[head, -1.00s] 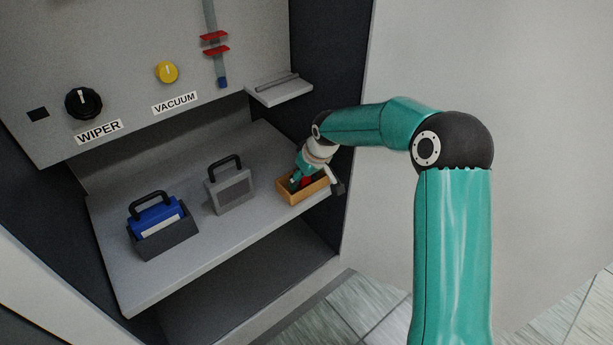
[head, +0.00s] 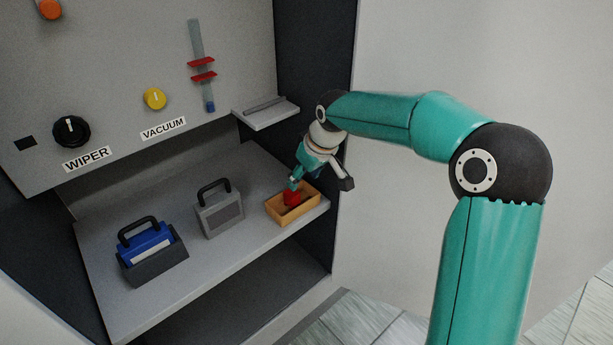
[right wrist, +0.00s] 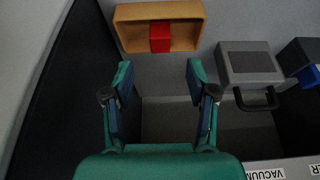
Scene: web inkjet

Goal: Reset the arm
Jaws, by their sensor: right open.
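My right gripper (head: 298,178) is above the shelf at the right, near a small wooden tray. In the right wrist view the right gripper (right wrist: 158,78) has its two fingers wide apart with nothing between them. A red block (head: 291,198) lies in the wooden tray (head: 310,207). The right wrist view also shows the red block (right wrist: 160,37) inside the tray (right wrist: 127,31), beyond the fingertips. My right arm reaches in from the right with a bent elbow. My left gripper does not show.
On the shelf (head: 240,245) stand a grey handled box (head: 221,217) and a blue handled cartridge (head: 146,242) in a dark holder. A small ledge (head: 268,116) juts out above. The panel carries a black WIPER knob (head: 71,131), a yellow VACUUM knob (head: 154,98) and a slider gauge (head: 200,68).

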